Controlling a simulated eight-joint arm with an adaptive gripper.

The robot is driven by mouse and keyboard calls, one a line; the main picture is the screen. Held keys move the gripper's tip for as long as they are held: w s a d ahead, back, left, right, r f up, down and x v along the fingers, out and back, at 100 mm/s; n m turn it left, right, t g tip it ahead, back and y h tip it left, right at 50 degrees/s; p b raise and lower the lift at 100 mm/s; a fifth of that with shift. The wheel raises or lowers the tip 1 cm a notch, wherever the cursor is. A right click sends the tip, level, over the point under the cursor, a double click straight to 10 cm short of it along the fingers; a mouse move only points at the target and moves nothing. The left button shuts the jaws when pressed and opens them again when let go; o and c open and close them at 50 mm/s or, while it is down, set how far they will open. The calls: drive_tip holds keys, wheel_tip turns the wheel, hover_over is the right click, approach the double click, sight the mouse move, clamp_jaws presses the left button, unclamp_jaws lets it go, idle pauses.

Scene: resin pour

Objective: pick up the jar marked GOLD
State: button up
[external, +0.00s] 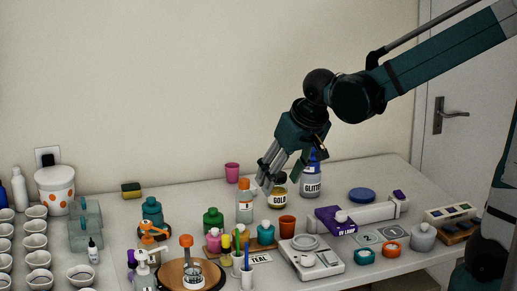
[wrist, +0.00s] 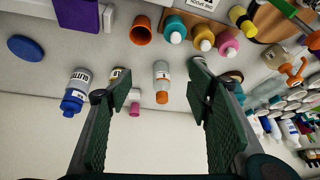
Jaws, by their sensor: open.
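The GOLD jar (external: 279,198) is small, with a gold body and a pale label. It stands on the table in front of the blue-capped GLITTER bottle (external: 310,186). My gripper (external: 268,180) is open and empty, pointing down just above and left of the jar in the external view, partly covering its top. In the wrist view, where things appear upside down, the gripper (wrist: 158,85) frames an orange-capped bottle (wrist: 161,80) in the background. There the jar (wrist: 117,74) shows only partly behind the left finger.
An orange-capped bottle (external: 244,205) stands left of the jar, with a pink cup (external: 232,172) behind. A purple UV lamp (external: 335,220) lies to the right.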

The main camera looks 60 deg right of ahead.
sight(278, 176)
drive_tip(key=w+d+f+m+p, duration=0.1)
drive_tip(key=w+d+f+p, duration=0.1)
drive_tip(key=d, duration=0.4)
drive_tip(key=w+d+f+m+g+h+p, duration=0.1)
drive_tip(key=w+d+f+m+p, duration=0.1)
drive_tip(key=w+d+p, duration=0.2)
drive_tip(key=w+d+f+m+g+p, duration=0.1)
drive_tip(key=w+d+f+m+p, duration=0.1)
drive_tip(key=d, duration=0.6)
drive_tip(key=shift+w+d+f+p, duration=0.1)
drive_tip(key=shift+w+f+p, duration=0.3)
drive_tip(key=shift+w, duration=0.25)
drive_tip(key=shift+d+f+m+g, duration=0.3)
drive_tip(key=shift+d+m, duration=0.1)
drive_tip(key=shift+d, duration=0.05)
drive_tip(key=shift+w+f, duration=0.1)
drive_tip(key=shift+w+d+f+h, duration=0.1)
drive_tip(key=shift+d+f+h, duration=0.1)
drive_tip(key=shift+f, duration=0.35)
drive_tip(key=shift+w+d+f+h, duration=0.1)
drive_tip(key=shift+d+f, duration=0.1)
drive_tip(key=shift+f, duration=0.35)
drive_tip(key=shift+f, duration=0.1)
drive_tip(key=shift+x, duration=2.55)
drive_tip(key=shift+c, duration=0.5)
drive_tip(key=c, duration=1)
